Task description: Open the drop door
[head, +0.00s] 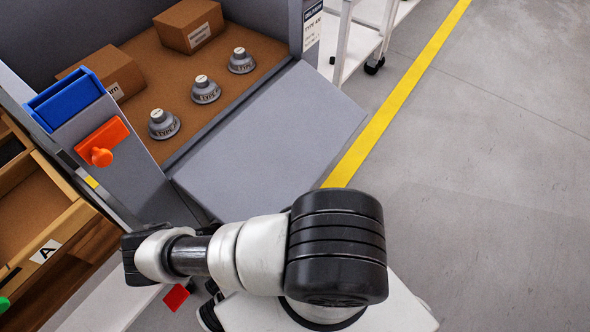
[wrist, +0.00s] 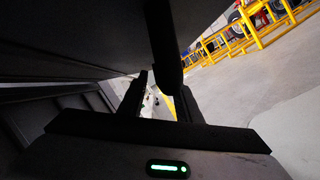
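The drop door (head: 270,135) is a plain grey panel at the front of the grey cabinet in the head view. It hangs outward and slopes down from the edge of the brown shelf, so the shelf front is uncovered. In the wrist view a large dark panel (wrist: 70,35), probably the door's underside, fills the upper left. My gripper (wrist: 163,92) shows two black fingers standing apart, with the floor visible between them. A dark bar (wrist: 163,40) comes down towards the gap; I cannot tell whether it touches them. The head view does not show the fingertips clearly.
Several grey parts (head: 206,90) and brown boxes (head: 188,25) sit on the shelf (head: 160,75). An orange knob (head: 101,156) and blue holder (head: 66,98) are at the left post. A white cart (head: 350,40) stands behind. Floor right of the yellow line (head: 395,95) is clear.

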